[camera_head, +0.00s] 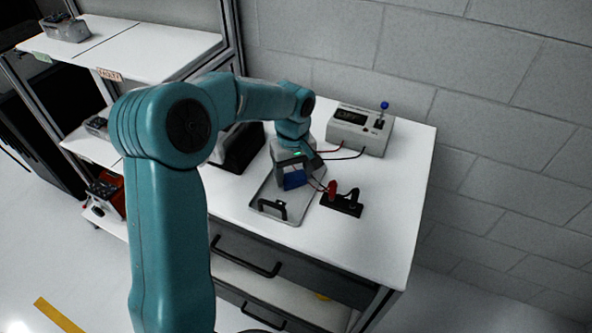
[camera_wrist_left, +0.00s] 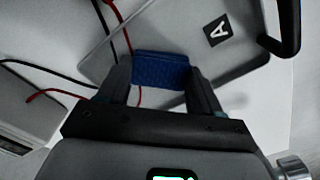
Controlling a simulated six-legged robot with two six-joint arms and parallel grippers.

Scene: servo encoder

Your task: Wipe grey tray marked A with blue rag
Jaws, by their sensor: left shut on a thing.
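The grey tray (camera_head: 264,203) lies on the white tabletop and has a black handle at its near end. In the left wrist view the tray (camera_wrist_left: 185,27) shows a black label with a white A. My left gripper (camera_head: 293,181) is over the tray, pointing down. It is shut on the blue rag (camera_head: 294,179), which also shows between the fingers in the left wrist view (camera_wrist_left: 160,71). I cannot tell whether the rag touches the tray. My right gripper is not in view.
A grey meter box (camera_head: 359,130) with a blue-topped knob stands at the back of the table (camera_head: 398,200). Red and black leads run beside the tray to a black terminal block (camera_head: 342,204). A shelf rack (camera_head: 130,50) stands at left. The table's right side is clear.

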